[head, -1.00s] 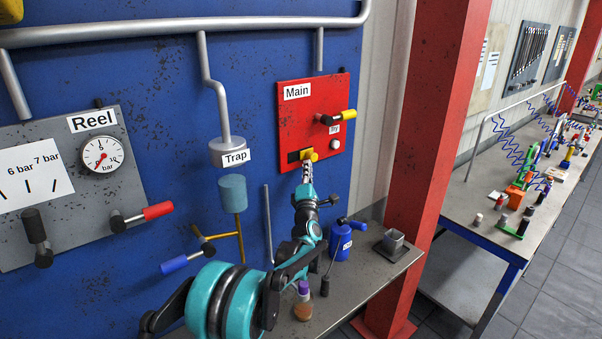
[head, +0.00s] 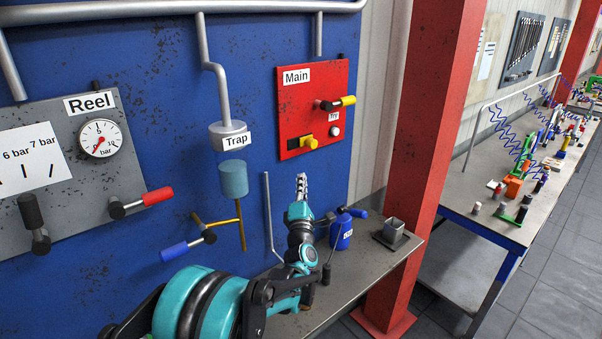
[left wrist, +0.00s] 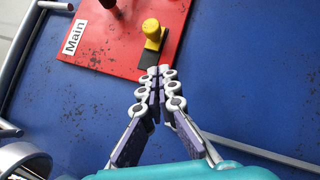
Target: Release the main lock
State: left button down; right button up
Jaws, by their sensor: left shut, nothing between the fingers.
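The red Main panel (head: 312,107) is on the blue wall. My left gripper (head: 301,178) is shut and empty, below the panel and apart from the knob. It shows in the left wrist view (left wrist: 158,74) with fingertips together near the slot's lower end. My right gripper is not in view.
The Reel panel (head: 75,185) with its gauge and levers is at the left. The Trap cylinder (head: 233,178) and its blue-handled valve (head: 174,251) stand between. A red column (head: 428,140) stands right.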

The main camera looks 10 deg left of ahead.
pick_arm(q)
jog(key=s+d+f+m+g+h+b, duration=0.25)
jog(key=s+f+m+h+b, duration=0.2)
jog(key=s+m, duration=0.25)
jog(key=s+d+f+m+g+h+b, duration=0.2)
jog(key=s+f+m+g+h+b, duration=0.1)
jog(key=s+f+m+b, duration=0.35)
jog(key=s+a+f+m+g+y+b, duration=0.1)
jog(key=s+f+m+g+b, duration=0.3)
jog(key=s+f, duration=0.8)
jog(key=s+a+f+m+g+y+b, duration=0.1)
jog(key=s+a+f+m+g+b, duration=0.2)
jog(key=s+f+m, duration=0.4)
jog(key=s+f+g+b, duration=0.1)
jog(key=s+f, duration=0.5)
jog(key=s, duration=0.4)
jog(key=shift+s+g, duration=0.15)
jog(key=shift+g, duration=0.2)
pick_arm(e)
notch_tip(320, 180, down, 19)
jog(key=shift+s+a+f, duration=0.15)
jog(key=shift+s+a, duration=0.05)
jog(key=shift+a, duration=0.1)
pick_arm(q)
jog(key=shift+y, duration=0.25)
